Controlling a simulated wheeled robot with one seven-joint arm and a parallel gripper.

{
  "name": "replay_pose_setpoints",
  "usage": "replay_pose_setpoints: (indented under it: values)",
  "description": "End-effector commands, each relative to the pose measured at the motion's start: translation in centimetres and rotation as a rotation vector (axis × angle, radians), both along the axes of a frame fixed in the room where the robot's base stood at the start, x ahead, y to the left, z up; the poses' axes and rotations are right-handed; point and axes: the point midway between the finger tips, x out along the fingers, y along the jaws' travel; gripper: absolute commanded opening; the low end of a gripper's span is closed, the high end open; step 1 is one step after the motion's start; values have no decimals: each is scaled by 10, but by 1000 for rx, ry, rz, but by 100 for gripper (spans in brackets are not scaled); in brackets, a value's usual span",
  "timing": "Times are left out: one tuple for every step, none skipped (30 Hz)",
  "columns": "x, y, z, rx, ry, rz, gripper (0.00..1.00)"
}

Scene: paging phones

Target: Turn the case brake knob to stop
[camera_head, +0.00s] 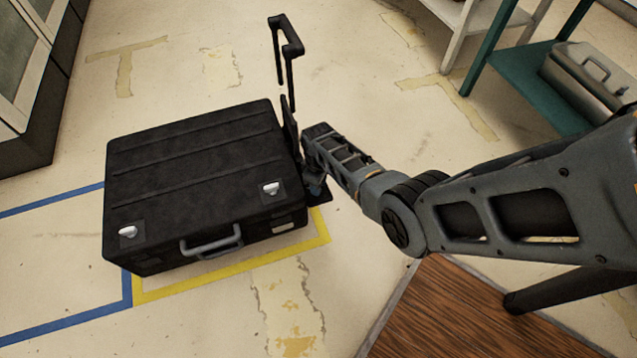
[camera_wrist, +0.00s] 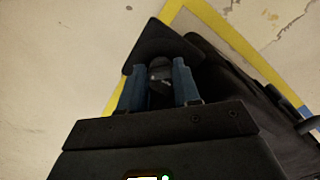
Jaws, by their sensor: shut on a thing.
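The black case (camera_head: 190,175) lies on the floor in the head view, with a grey carry handle (camera_head: 212,242) and two silver latches on its near side. My gripper (camera_head: 318,190) is low at the case's right end, partly hidden by my own arm. In the wrist view the blue fingers of my gripper (camera_wrist: 160,82) are shut on a small dark knob (camera_wrist: 160,72), one finger on each side. The knob sits over a black plate (camera_wrist: 150,42) beside the case. Its markings and exact angle cannot be read.
A black pull handle (camera_head: 288,40) stands up behind the case's right end. Yellow and blue tape (camera_head: 230,272) marks the floor around the case. A teal shelf (camera_head: 530,85) bears a grey box (camera_head: 590,85) at the upper right.

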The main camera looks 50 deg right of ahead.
Motion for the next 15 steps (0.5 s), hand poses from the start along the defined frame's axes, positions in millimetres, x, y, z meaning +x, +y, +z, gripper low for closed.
replay_pose_setpoints:
  values:
    - [-1,0,-1,2,1,-2,1]
    - [-1,0,-1,2,1,-2,1]
    - [-1,0,-1,2,1,-2,1]
    - [-1,0,-1,2,1,-2,1]
    - [-1,0,-1,2,1,-2,33]
    - [-1,0,-1,2,1,-2,37]
    - [-1,0,-1,2,1,-1,39]
    - [-1,0,-1,2,1,-1,42]
    - [-1,0,-1,2,1,-1,46]
    - [-1,0,-1,2,1,-1,49]
    - [-1,0,0,1,1,-1,52]
    - [0,0,0,1,0,-1,56]
    - [0,0,0,1,0,-1,57]
    - [0,0,0,1,0,-1,57]
    - [0,0,0,1,0,-1,57]
